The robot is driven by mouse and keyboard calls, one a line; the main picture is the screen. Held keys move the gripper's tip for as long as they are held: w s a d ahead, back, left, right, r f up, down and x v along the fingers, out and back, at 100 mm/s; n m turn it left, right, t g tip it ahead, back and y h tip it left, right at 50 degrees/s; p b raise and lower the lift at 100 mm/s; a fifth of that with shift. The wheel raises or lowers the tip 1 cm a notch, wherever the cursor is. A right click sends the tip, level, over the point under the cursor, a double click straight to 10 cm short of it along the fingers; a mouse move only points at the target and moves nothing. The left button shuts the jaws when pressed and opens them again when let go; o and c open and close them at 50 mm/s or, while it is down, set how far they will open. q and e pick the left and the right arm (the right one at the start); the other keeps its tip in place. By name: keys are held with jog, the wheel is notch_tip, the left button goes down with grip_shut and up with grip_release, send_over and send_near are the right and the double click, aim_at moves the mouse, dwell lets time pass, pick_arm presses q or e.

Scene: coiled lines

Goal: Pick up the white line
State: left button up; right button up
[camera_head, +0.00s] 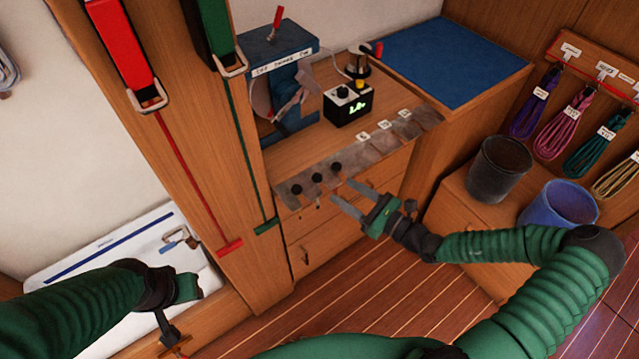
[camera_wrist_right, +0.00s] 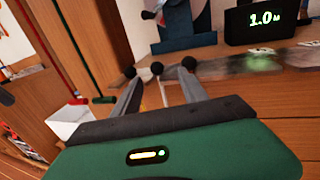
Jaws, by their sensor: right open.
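I cannot make out a white line for certain. A pale grey-white coil (camera_head: 6,72) shows at the far left edge in the head view, cut off by the frame. My right gripper (camera_head: 344,192) is open and empty, in front of a metal strip with black knobs. In the right wrist view its two fingers (camera_wrist_right: 160,92) are apart with nothing held between them.
Purple (camera_head: 535,103), pink (camera_head: 562,122), teal (camera_head: 598,145) and yellow (camera_head: 620,178) coils hang at right above black (camera_head: 497,168) and blue (camera_head: 560,207) buckets. A bench holds a black display box (camera_head: 347,103) and a blue machine (camera_head: 285,70). A wooden post (camera_head: 190,150) stands left of the bench.

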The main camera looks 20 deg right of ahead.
aim_at(321, 181)
jog(key=x, duration=0.9)
jog(key=shift+s+a+f, duration=0.15)
jog(key=shift+s+a, duration=0.15)
jog(key=shift+a, duration=0.1)
jog(key=shift+w+f, duration=0.1)
jog(key=shift+w, duration=0.3)
jog(key=shift+s, duration=0.1)
grip_shut()
